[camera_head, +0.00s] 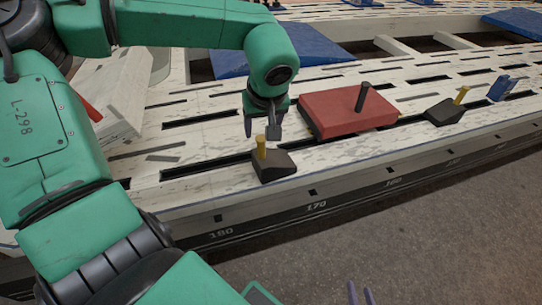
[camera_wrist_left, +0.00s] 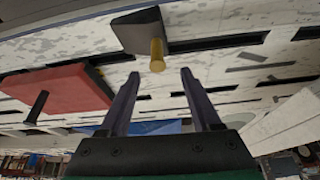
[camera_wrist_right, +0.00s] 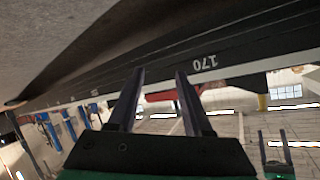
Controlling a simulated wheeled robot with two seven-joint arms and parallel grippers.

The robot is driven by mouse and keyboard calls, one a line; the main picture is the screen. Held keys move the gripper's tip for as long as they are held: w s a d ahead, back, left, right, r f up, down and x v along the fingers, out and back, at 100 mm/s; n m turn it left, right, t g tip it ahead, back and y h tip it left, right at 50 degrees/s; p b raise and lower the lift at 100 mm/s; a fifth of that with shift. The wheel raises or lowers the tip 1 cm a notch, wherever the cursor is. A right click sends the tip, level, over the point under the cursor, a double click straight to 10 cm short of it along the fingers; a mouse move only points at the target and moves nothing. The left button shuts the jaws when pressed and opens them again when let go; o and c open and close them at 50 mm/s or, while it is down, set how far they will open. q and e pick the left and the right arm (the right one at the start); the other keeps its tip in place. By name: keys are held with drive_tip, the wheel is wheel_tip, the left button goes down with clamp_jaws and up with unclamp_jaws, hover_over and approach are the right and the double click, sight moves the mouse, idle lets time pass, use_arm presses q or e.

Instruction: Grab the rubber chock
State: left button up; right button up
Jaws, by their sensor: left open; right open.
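A dark rubber chock (camera_head: 275,168) with a yellow peg handle (camera_head: 261,148) sits on the bench's near edge, above the 180 and 170 marks. My left gripper (camera_head: 261,134) is open and empty, pointing down just above and behind this handle. In the left wrist view the chock (camera_wrist_left: 135,32) and its yellow handle (camera_wrist_left: 157,58) lie just beyond the open fingertips, with no visible contact. A second dark chock (camera_head: 444,112) with a yellow peg lies further right on the bench. My right gripper (camera_head: 361,294) is open and empty, low over the floor in front of the bench.
A red block (camera_head: 345,112) with a dark peg stands right of my left gripper. A blue object (camera_head: 502,88) stands at the far right. Blue panels (camera_head: 228,64) lie behind. The pale slotted bench top (camera_head: 205,135) has free room left of the chock.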

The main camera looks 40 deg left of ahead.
sight(262, 144)
use_arm(q)
drive_tip(key=b+x, duration=0.2)
drive_tip(key=x, duration=0.6)
drive_tip(key=shift+f+b, duration=0.15)
drive_tip(key=shift+b, duration=0.2)
drive_tip(key=shift+w+a+f+b, duration=0.2)
drive_tip(key=shift+w+f+b, duration=0.25)
drive_tip(key=shift+f, duration=0.25)
drive_tip(key=shift+w+a+f+b, duration=0.2)
drive_tip(key=shift+f+b, duration=0.15)
drive_tip(key=shift+f, duration=0.25)
drive_tip(key=shift+b+x, duration=0.45)
drive_tip(key=shift+x, duration=0.6)
clamp_jaws()
use_arm(e)
drive_tip(key=w+d+r+t+y, duration=0.1)
drive_tip(key=w+r+t, duration=0.6)
drive_tip(key=w+r, duration=0.4)
wheel_tip(262, 144, up, 4)
drive_tip(key=shift+w+f+t, duration=0.1)
drive_tip(key=shift+w+t, duration=0.3)
use_arm(q)
drive_tip(key=shift+r, duration=0.1)
use_arm(e)
drive_tip(key=shift+d, duration=0.1)
